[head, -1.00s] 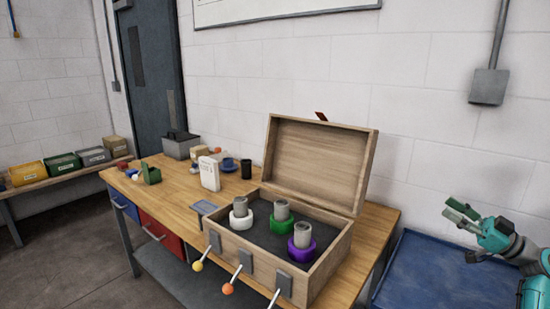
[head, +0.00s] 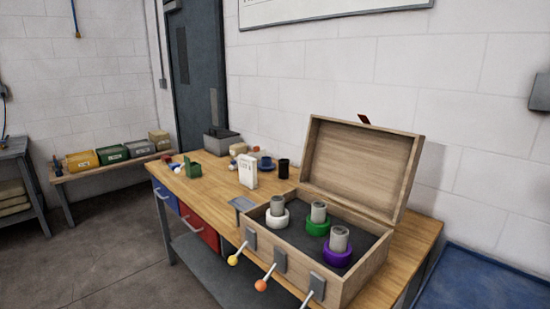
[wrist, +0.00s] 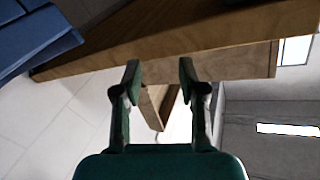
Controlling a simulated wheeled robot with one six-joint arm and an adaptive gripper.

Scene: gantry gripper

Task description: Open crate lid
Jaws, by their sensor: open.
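The wooden crate (head: 352,281) stands on the workbench in the head view. Its lid (head: 362,168) stands open, hinged up at the back and leaning slightly backwards, with a small dark red tab (head: 364,119) on its top edge. Inside are grey cylinders with a white ring (head: 277,220), a green ring (head: 317,227) and a purple ring (head: 337,256). My gripper (wrist: 159,76) shows only in the wrist view, open with nothing between its fingertips. Wooden surfaces lie beyond the fingers there; I cannot tell which part they belong to.
Levers with yellow (head: 233,260) and orange (head: 261,285) knobs stick out from the crate's front. A white box (head: 247,171), a dark cup (head: 284,168) and a green item (head: 194,170) stand left on the bench (head: 217,187). A blue surface (head: 470,285) lies at right.

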